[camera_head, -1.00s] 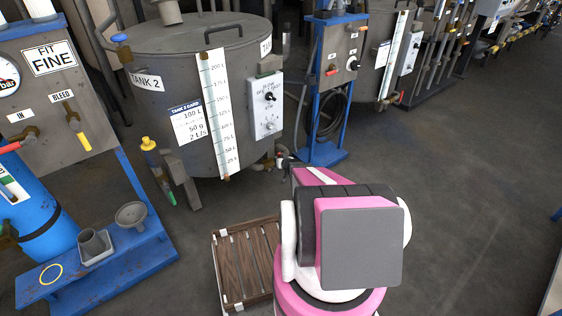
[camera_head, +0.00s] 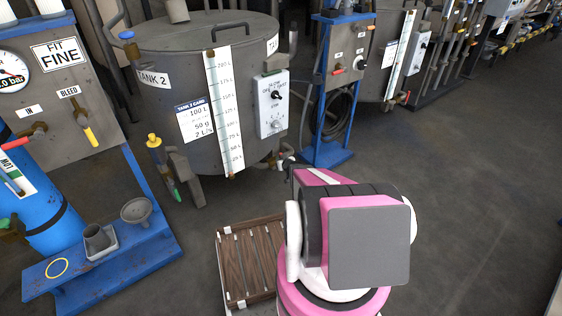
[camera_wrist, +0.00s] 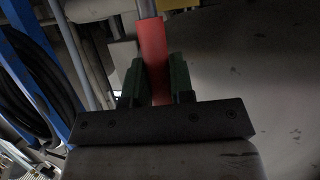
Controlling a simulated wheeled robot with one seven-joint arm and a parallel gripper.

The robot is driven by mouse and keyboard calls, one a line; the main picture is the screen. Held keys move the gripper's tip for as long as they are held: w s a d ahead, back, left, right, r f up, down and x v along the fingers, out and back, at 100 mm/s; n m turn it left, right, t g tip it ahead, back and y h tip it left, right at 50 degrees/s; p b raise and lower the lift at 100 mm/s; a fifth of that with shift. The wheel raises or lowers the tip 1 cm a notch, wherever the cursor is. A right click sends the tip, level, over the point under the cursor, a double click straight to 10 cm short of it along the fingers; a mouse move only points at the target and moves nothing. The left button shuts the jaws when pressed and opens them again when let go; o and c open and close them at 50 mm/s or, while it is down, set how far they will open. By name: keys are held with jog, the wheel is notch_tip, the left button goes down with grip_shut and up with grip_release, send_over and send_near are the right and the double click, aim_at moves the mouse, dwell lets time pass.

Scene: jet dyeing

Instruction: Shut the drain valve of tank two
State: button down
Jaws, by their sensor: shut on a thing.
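In the wrist view, my gripper (camera_wrist: 160,78) has its two green fingers on either side of a red lever handle (camera_wrist: 152,42) and is shut on it. The handle runs up the picture from between the fingers to a grey metal shaft. In the head view, tank two (camera_head: 165,75) is a grey drum with a "TANK 2" label, a white level scale and a control box. Small fittings (camera_head: 272,163) show low at its right side, near the end of my pink arm. My gripper cannot be made out there, and the valve body is mostly hidden.
A wooden pallet (camera_head: 233,265) lies left of my arm. A blue stand (camera_head: 333,155) with a coiled black hose is right of the tank. A blue filter stand (camera_head: 140,245) with a funnel and cup is at the left. Open floor (camera_head: 460,190) lies to the right.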

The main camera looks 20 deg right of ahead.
jog(key=c, duration=1)
grip_release()
jog(key=shift+s, duration=0.15)
jog(key=v, duration=1)
jog(key=shift+s, duration=0.3)
jog(key=shift+d+r, duration=0.1)
jog(key=s+a+r+n+g+y, duration=0.1)
jog(key=s+a+r+g+y, duration=0.25)
jog(key=a+r, duration=0.45)
jog(key=s+a+r+n+g+y, duration=0.2)
jog(key=s+a+r+g+y, duration=0.15)
jog(key=a+r, duration=0.5)
jog(key=s+r+m+g+h, duration=0.2)
jog(key=s+r+g+h, duration=0.1)
jog(key=s, duration=0.4)
jog(key=s+r+m+g+h, duration=0.2)
jog(key=s+r+g+h, duration=0.1)
jog(key=s, duration=0.4)
jog(key=r+h, duration=0.1)
jog(key=h, duration=0.1)
jog(key=shift+r+m+h, duration=0.4)
